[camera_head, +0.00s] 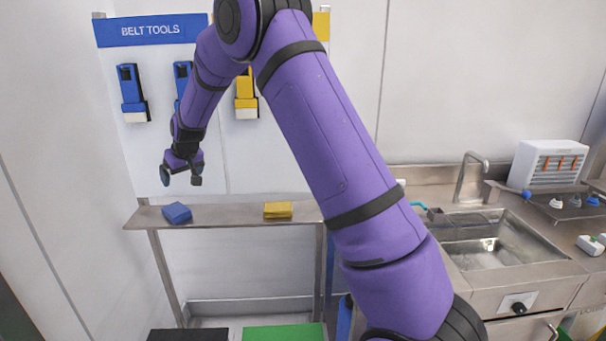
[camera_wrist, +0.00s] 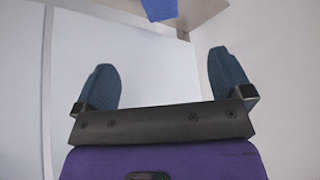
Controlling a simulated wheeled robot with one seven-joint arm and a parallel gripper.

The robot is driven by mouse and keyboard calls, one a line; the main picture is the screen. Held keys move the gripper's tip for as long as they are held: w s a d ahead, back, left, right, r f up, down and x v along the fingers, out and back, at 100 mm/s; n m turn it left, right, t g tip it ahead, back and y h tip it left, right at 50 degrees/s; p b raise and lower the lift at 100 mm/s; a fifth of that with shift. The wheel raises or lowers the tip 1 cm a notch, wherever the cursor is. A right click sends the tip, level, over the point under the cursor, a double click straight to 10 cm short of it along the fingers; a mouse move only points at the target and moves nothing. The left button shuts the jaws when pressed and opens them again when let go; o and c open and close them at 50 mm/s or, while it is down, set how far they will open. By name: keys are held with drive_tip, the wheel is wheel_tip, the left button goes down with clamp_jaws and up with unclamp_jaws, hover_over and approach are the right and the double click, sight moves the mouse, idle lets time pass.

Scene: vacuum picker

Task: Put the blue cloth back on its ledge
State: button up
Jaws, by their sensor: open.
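The blue cloth (camera_head: 176,213) lies folded on the left part of a narrow metal ledge (camera_head: 235,218) against the wall. Its blue edge also shows at the top of the wrist view (camera_wrist: 159,8). My gripper (camera_head: 181,178) is above the cloth and apart from it, with the fingers pointing down. In the wrist view the two blue finger pads (camera_wrist: 165,82) stand wide apart with nothing between them. A folded yellow cloth (camera_head: 278,210) lies on the same ledge, to the right.
A sink (camera_head: 487,250) is at the right. A black mat (camera_head: 187,335) and a green one (camera_head: 284,332) are below the ledge. My arm hides the ledge's right end.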

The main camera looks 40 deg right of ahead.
drive_tip(key=s+d+r, duration=0.1)
drive_tip(key=s+r, duration=0.8)
drive_tip(key=s, duration=0.3)
drive_tip(key=s+d+r, duration=0.2)
drive_tip(key=s+r, duration=0.7)
drive_tip(key=s, duration=0.3)
drive_tip(key=s+d+f+m+h, duration=0.1)
drive_tip(key=s+d, duration=0.1)
drive_tip(key=s, duration=2.6)
drive_tip(key=shift+s+m+g, duration=0.2)
drive_tip(key=shift+m+g, duration=0.1)
drive_tip(key=shift+g, duration=0.1)
